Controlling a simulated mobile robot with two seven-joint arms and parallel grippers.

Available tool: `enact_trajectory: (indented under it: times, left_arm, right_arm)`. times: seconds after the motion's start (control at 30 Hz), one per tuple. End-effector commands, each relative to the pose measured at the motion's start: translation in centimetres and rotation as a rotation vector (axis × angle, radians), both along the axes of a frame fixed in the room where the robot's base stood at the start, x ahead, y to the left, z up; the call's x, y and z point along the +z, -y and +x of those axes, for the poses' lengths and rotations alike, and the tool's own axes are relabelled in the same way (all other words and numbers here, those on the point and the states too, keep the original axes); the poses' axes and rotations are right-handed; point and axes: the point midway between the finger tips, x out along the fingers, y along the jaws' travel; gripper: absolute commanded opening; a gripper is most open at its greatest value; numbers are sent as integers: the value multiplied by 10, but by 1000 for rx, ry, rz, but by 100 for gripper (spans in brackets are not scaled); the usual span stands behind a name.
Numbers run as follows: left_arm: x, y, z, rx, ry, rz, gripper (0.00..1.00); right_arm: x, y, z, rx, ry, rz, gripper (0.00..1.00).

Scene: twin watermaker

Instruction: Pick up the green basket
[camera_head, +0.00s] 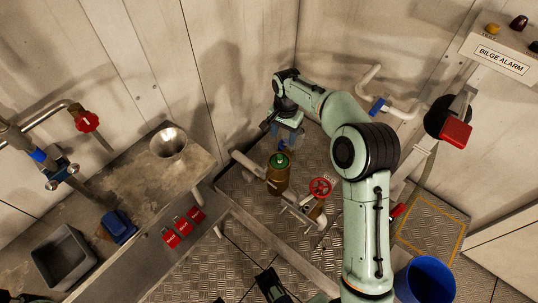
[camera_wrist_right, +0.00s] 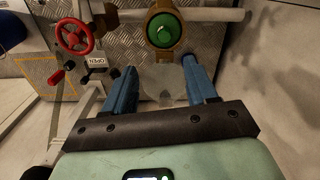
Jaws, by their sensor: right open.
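The green round piece (camera_head: 279,160), which I take for the green basket, sits in the top of an upright brass housing (camera_head: 277,182) on the pipework. In the right wrist view the green piece (camera_wrist_right: 165,29) shows from above, ringed by brass, beyond the fingertips. My right gripper (camera_head: 284,143) is open and empty, with its blue fingers just behind the housing in the head view. In the wrist view the open fingers (camera_wrist_right: 160,75) point toward the housing, apart from it. My left gripper is not clearly seen.
A red valve wheel (camera_head: 320,187) stands right of the housing on a pipe. A blue bucket (camera_head: 426,281) stands at lower right.

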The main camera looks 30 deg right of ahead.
Motion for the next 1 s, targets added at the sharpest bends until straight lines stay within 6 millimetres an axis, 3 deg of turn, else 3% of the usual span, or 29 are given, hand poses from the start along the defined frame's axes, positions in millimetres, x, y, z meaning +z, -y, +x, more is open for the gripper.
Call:
enact_trajectory:
  times: [0.17,0.5,0.77,1.0]
  left_arm:
    - [-5,-2,3,5,9,5,43]
    - [-20,-10,22,26,59,29,43]
    - [-24,-13,27,31,73,36,43]
    - [-35,-20,41,47,109,53,43]
  right_arm:
    - [-14,0,-1,-4,-4,-1,57]
    - [-74,0,0,-2,-3,0,57]
    - [-89,-1,1,-2,-1,0,57]
    - [-125,-5,4,-2,-4,1,57]
